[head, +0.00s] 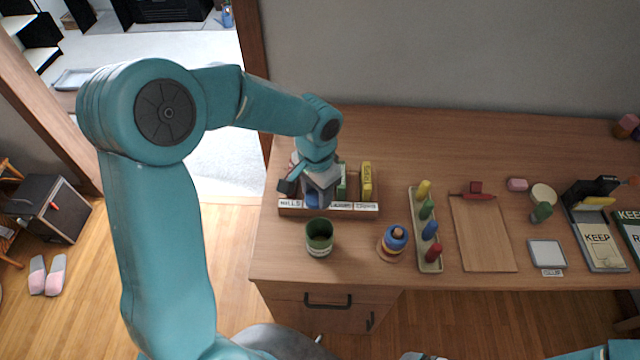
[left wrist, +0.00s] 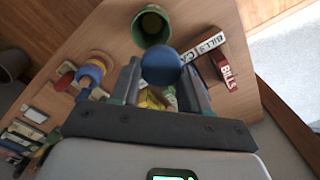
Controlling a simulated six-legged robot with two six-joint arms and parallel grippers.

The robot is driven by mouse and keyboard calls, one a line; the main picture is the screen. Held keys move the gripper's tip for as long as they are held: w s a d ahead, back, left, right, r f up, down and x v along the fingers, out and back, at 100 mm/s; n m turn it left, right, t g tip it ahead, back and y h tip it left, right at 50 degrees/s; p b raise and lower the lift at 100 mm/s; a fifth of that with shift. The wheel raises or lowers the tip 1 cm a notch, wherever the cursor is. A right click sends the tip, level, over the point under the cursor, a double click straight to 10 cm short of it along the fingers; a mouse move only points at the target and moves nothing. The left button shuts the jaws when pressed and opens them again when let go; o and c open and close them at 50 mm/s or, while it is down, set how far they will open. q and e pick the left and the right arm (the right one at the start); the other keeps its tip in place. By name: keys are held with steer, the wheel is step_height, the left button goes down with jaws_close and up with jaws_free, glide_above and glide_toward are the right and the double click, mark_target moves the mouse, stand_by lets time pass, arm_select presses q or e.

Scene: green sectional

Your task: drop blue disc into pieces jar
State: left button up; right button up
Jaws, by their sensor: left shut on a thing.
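My left gripper (head: 308,191) is shut on the blue disc (left wrist: 161,68), which shows between the two fingers in the left wrist view. In the head view the gripper hangs over the labelled rack, and a bit of blue (head: 313,201) shows at its fingers. The pieces jar appears to be the dark green open jar (head: 319,246), standing upright on the desk just in front of the rack. It also shows in the left wrist view (left wrist: 141,26), beyond the disc. The disc is outside the jar.
The rack (head: 290,206) with label strips holds upright books, including a yellow one (head: 366,180). A ring stack (head: 393,246) stands right of the jar. A tray of coloured pegs (head: 419,259) and a board (head: 484,240) lie farther right. Bare desk surrounds the jar.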

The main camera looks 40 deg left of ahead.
arm_select(q)
steer(key=f+b, duration=0.2)
steer(key=f, duration=0.1)
steer(key=s+f+b, duration=0.1)
steer(key=f, duration=0.1)
steer(key=shift+a, duration=0.1)
steer(key=o, duration=0.8)
steer(key=shift+o, duration=1.4)
steer(key=shift+w, duration=0.15)
step_height(320, 180, up, 16)
glide_above(316, 197)
steer(key=shift+r, duration=0.15)
